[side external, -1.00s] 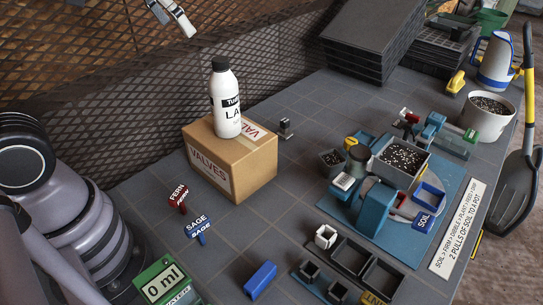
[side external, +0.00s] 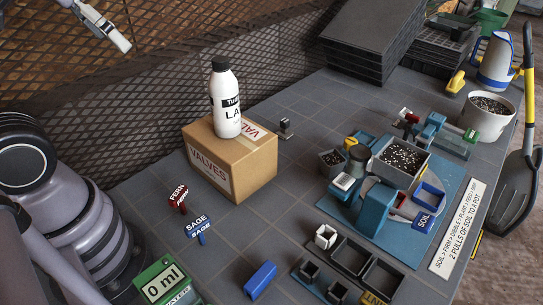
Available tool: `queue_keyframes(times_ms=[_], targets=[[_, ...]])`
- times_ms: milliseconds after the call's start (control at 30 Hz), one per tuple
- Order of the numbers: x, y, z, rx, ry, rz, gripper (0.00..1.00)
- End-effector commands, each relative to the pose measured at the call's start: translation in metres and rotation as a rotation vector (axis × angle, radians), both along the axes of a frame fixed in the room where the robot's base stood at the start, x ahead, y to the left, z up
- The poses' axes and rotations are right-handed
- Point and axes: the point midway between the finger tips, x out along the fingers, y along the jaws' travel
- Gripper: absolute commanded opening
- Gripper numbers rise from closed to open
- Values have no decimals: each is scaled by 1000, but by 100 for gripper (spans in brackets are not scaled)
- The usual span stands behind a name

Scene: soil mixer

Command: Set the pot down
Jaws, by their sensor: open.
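My gripper (side external: 108,30) hangs at the upper left, in front of the mesh wall, well away from the pots and partly cut off by the frame edge. It is open and holds nothing. A small dark square pot (side external: 332,161) with soil stands upright on the bench, left of the soil machine (side external: 372,208). A small white-rimmed pot (side external: 325,236) stands at the tray's upper left corner. Small dark pots (side external: 310,271) sit in the front tray. Which of these is the task's pot I cannot tell.
A cardboard box (side external: 229,172) carries a white bottle (side external: 226,100). Red fern (side external: 178,197) and blue sage (side external: 198,228) labels, a blue block (side external: 260,279) and a green display (side external: 163,280) lie in front. A white bucket of soil (side external: 488,117) stands at the right. Bench between box and machine is mostly clear.

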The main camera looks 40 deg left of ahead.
Motion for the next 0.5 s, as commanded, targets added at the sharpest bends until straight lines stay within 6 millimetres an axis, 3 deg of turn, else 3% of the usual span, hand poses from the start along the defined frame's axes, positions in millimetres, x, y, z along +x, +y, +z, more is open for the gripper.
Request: queue_keyframes(times_ms=[133,267,367,500], targets=[[71,-16,2,-6,28,-69,91],[143,-37,-13,-8,40,-134,91],[195,-56,-38,-8,51,-179,91],[261,-87,-91,-4,65,-240,91]])
